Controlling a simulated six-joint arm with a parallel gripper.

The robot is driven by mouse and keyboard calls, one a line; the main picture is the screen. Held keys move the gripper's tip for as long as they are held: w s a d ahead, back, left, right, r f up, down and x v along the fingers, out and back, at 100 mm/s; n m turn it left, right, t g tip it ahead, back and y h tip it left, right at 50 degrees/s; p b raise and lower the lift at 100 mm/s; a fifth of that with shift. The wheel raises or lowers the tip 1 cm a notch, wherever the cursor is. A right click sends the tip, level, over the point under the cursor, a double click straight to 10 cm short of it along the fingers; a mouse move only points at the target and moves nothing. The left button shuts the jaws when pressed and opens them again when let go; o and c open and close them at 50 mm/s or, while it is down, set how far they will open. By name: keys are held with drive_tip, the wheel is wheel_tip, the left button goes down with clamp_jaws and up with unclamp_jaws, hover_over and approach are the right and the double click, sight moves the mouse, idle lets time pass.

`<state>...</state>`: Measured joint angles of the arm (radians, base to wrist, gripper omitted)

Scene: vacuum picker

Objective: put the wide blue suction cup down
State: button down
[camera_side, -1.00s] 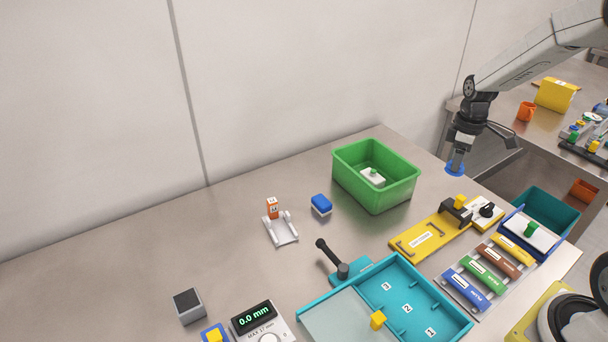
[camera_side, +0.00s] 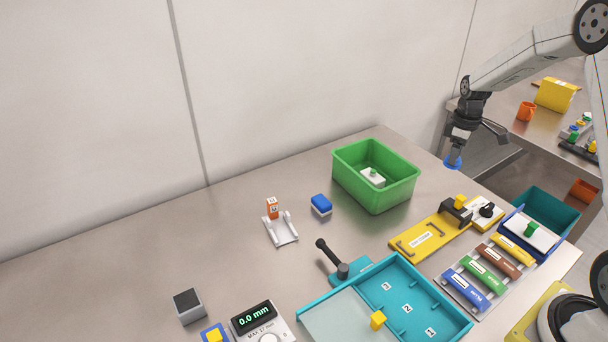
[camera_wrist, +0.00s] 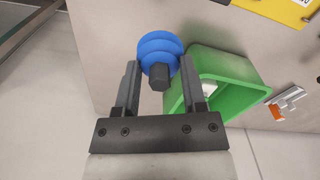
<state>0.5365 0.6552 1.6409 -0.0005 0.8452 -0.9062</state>
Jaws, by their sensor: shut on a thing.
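The wide blue suction cup (camera_wrist: 160,48) is held by its dark stem between the two fingers of my gripper (camera_wrist: 160,78) in the wrist view. In the side view the cup (camera_side: 453,163) hangs below my gripper (camera_side: 458,146), at the far right of the table's back edge. It is in the air, to the right of the green bin (camera_side: 399,194). In the wrist view the green bin (camera_wrist: 233,68) lies just right of the fingers. Whether the cup is above the table or beyond its edge is hard to tell.
The green bin holds a white block with a green knob (camera_side: 373,176). The table's left side is clear.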

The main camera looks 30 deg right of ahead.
drive_tip(key=w+d+f, duration=0.1)
drive_tip(key=w+f, duration=0.1)
drive_tip(key=w+d+f, duration=0.1)
drive_tip(key=w+f, duration=0.1)
drive_tip(key=w, duration=0.1)
drive_tip(key=w+d+f, duration=0.1)
drive_tip(key=w+f, duration=0.1)
drive_tip(key=f, duration=0.1)
drive_tip(key=shift+w+d, duration=0.3)
drive_tip(key=shift+w, duration=0.05)
drive_tip(key=shift+f, duration=0.1)
drive_tip(key=shift+w+d+f, duration=0.15)
drive_tip(key=shift+w+f, duration=0.1)
drive_tip(key=shift+f, duration=1.6)
drive_tip(key=shift+c, duration=0.7)
unclamp_jaws()
drive_tip(key=shift+f, duration=0.1)
